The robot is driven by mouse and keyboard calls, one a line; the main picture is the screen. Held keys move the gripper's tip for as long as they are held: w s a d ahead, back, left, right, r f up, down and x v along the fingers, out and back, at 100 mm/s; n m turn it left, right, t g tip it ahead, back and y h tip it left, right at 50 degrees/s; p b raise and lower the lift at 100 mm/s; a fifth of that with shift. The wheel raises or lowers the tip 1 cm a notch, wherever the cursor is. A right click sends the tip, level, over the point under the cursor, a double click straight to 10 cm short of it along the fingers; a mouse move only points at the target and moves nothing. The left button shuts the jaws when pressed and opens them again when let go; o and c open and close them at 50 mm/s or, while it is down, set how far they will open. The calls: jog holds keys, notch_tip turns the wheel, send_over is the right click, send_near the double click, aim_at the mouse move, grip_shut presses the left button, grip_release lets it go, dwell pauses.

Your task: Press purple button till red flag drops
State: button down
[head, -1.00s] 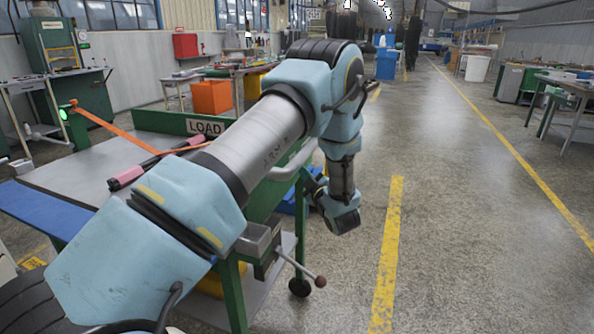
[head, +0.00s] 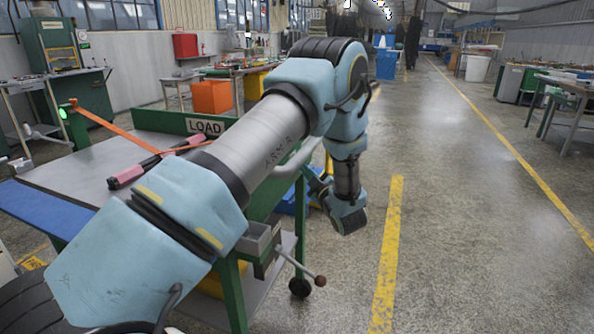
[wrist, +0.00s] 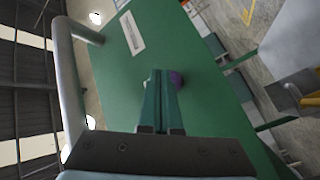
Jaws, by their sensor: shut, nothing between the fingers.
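A purple button (wrist: 177,79) sits on a green panel (wrist: 215,115) in the wrist view. It is partly hidden behind the fingers of my gripper (wrist: 160,75). The fingers are shut with nothing between them, and their tips lie just left of the button in the picture. I cannot tell whether they touch it. In the head view my arm's end hangs beside the green cart (head: 239,290), and the fingertips and button cannot be made out. I see no red flag in either view.
A grey handle bar (wrist: 72,90) runs along the left of the panel, and a pale label (wrist: 131,33) is on it. The floor to the right is clear.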

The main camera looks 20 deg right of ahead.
jog(key=shift+s+d, duration=0.15)
jog(key=shift+s+d+b, duration=0.75)
jog(key=shift+s+d, duration=0.9)
jog(key=shift+d, duration=0.3)
